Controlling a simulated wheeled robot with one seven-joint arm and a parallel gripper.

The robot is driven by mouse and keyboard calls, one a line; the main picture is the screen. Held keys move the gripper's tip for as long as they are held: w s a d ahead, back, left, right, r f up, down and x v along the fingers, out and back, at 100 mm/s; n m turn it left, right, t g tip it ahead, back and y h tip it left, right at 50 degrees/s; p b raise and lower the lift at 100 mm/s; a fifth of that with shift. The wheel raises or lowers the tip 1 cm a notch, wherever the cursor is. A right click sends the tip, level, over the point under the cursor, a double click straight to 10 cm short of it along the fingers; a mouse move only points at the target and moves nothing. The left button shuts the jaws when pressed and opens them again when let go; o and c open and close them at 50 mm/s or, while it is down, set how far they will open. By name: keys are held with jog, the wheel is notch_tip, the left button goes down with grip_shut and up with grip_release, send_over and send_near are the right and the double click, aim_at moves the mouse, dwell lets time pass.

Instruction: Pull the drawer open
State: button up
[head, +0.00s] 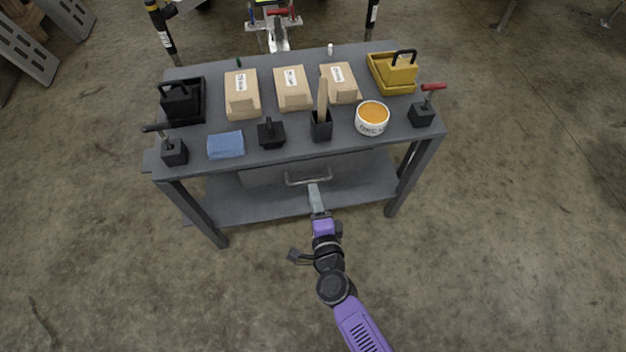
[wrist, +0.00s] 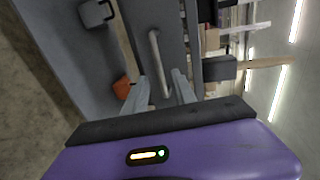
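The grey drawer (head: 262,174) sits under the front edge of the workbench top, its front close to that edge. A pale bar handle (head: 295,182) runs across the drawer front. It also shows in the wrist view as a light bar (wrist: 155,55) on the grey drawer face (wrist: 150,15). My gripper (head: 315,187) reaches up to the handle from the front. In the wrist view my gripper (wrist: 164,80) has its two fingers apart, with the bar's near end between them. A gap shows beside the bar; whether a finger touches it is unclear.
The grey workbench (head: 290,149) carries paper packages (head: 293,93), a blue cloth (head: 226,146), an orange-filled tub (head: 372,117), a yellow caddy (head: 393,76) and a black caddy (head: 181,104). A lower shelf (head: 240,203) lies below the drawer. The floor in front is clear.

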aim_at(310, 181)
jog(key=b+x, duration=0.2)
jog(key=x, duration=0.4)
jog(key=shift+w+a, duration=0.1)
grip_shut()
dwell(1.3)
